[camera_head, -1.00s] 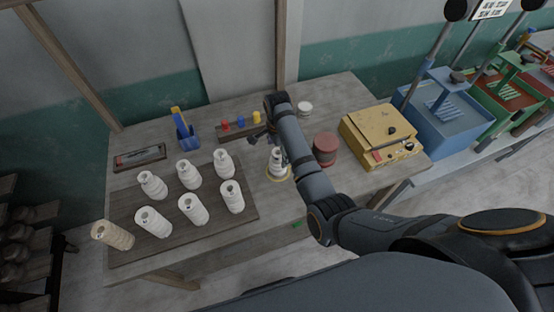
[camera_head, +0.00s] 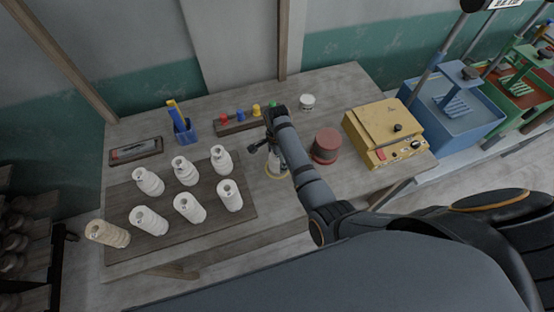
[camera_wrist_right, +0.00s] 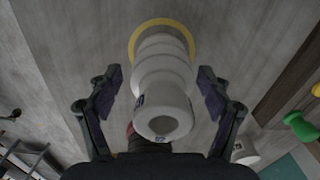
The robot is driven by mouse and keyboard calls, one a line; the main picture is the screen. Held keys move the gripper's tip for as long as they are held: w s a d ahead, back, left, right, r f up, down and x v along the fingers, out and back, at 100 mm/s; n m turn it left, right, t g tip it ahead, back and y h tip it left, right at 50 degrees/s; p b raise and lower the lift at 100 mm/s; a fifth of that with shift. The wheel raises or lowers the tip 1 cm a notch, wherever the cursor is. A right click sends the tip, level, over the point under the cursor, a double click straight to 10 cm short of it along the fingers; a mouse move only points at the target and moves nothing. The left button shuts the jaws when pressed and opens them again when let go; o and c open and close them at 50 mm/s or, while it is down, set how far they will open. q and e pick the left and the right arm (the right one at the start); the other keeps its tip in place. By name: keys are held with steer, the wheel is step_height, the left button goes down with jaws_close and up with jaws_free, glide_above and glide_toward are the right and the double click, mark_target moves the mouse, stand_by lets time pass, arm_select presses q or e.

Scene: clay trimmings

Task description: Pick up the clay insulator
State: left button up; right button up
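A white ribbed clay insulator (camera_head: 273,164) stands upright on a yellow ring (camera_head: 272,177) marked on the table, partly hidden by my right arm. In the right wrist view the insulator (camera_wrist_right: 163,88) stands between the fingers, its hollow end toward the camera. My right gripper (camera_wrist_right: 163,85) is open, with one dark finger pad on each side and a visible gap to the insulator. In the head view the right gripper (camera_head: 262,148) is partly covered by its own arm. My left gripper is not in view.
Several white insulators stand on a dark board (camera_head: 240,211) at left, with a tan one (camera_head: 108,234) at its corner. A dark red cylinder (camera_head: 326,145) stands close to my right arm. A yellow box (camera_head: 385,135), blue holder (camera_head: 184,130) and white jar (camera_head: 307,102) are nearby.

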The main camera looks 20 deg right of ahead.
steer(key=shift+w+d+f, duration=0.1)
steer(key=shift+d+f, duration=0.05)
steer(key=shift+d, duration=0.05)
steer(key=c, duration=1.3)
steer(key=shift+c, duration=0.2)
